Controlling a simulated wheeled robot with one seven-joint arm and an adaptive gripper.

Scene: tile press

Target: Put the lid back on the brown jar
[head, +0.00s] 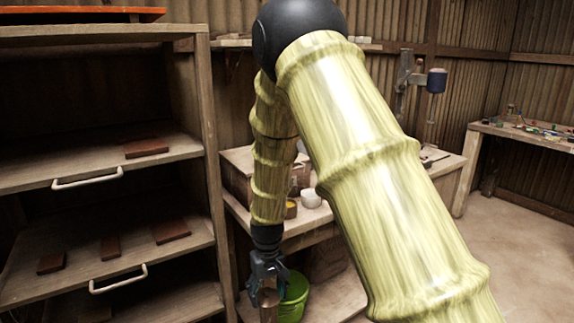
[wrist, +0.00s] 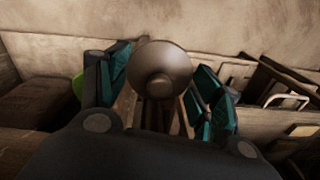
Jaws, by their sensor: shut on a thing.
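My gripper (head: 268,290) hangs low in front of the bench in the head view, pointing down. Its teal finger pads are shut on a round brown lid with a central knob (wrist: 163,75), which faces the wrist camera. In the head view the held lid (head: 268,299) shows only as a small brown shape between the fingers. A brownish jar (head: 300,176) stands on the bench behind my arm, partly hidden; I cannot tell whether its top is open. The lid is apart from it, lower and nearer.
A white cup (head: 311,199) and a small pot with yellow contents (head: 290,208) stand near the bench's front edge. A green bucket (head: 293,298) is close beside my gripper. A wooden shelf rack (head: 210,170) with brown tiles stands to the left. Open floor lies right.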

